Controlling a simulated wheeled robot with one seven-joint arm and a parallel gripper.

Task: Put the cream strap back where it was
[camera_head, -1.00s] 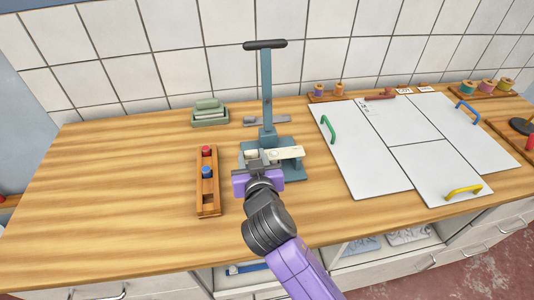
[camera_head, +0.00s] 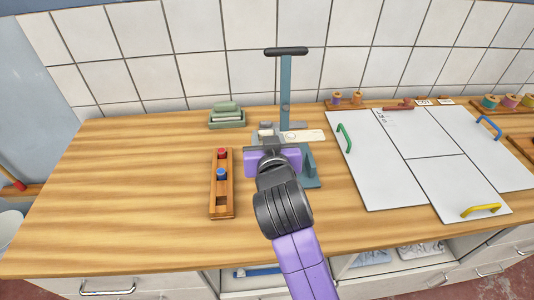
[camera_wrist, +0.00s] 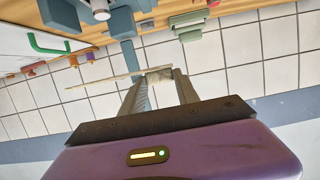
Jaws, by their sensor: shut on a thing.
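The cream strap (camera_head: 304,135) is a thin, pale strip. It points right from my gripper (camera_head: 270,143), in front of the teal press's upright. In the wrist view the strap (camera_wrist: 104,80) shows almost edge-on, and my gripper (camera_wrist: 157,76) is shut on one end of it. The strap looks clear of the surfaces below. The teal press (camera_head: 286,85) stands on the bench with an upright bar and a black crosswise handle. My gripper and wrist hide much of its base.
A wooden rack (camera_head: 222,196) with a red and a blue knob stands left of my gripper. White boards (camera_head: 385,170) with coloured handles cover the right side. The bench (camera_head: 120,190) is clear on the left. The tiled wall (camera_head: 140,60) rises behind.

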